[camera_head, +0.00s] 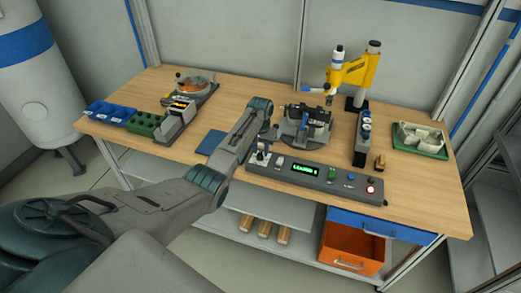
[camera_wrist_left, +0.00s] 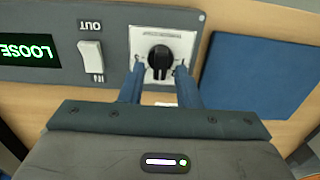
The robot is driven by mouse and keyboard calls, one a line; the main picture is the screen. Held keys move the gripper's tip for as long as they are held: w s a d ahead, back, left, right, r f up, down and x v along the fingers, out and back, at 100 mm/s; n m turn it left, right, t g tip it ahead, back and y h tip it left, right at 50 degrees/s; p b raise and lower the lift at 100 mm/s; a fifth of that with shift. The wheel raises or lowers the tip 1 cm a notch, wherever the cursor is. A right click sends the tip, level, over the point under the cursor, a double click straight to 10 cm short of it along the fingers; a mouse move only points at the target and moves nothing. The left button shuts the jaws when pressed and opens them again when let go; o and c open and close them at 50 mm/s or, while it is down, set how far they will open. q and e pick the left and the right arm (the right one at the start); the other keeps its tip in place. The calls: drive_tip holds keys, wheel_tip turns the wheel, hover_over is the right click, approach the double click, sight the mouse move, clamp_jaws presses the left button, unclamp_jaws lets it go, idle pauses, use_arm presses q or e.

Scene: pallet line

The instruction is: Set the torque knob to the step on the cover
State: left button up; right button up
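The torque knob (camera_wrist_left: 160,57) is black and round, on a white plate (camera_wrist_left: 179,42) at the end of a grey control panel (camera_head: 320,181). A light mark shows on the knob; the plate's scale is too small to read. My left gripper (camera_wrist_left: 160,68) has its two blue fingers on either side of the knob, with narrow gaps visible. In the head view my left gripper (camera_head: 262,147) points down at the panel's left end. The panel's green display (camera_wrist_left: 25,48) reads LOOSE. I cannot make out a step mark on any cover. My right gripper is not in view.
A rocker switch (camera_wrist_left: 92,60) marked OUT and IN sits beside the knob plate. A blue mat (camera_head: 211,142) lies left of the panel. A fixture (camera_head: 290,127) holding a dark part stands behind it. A green tray (camera_head: 432,149) with a pale part lies at the right.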

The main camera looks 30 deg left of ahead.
sight(261, 152)
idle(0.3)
use_arm(q)
drive_tip(key=shift+r+b, duration=1.75)
drive_tip(key=shift+r, duration=3.6)
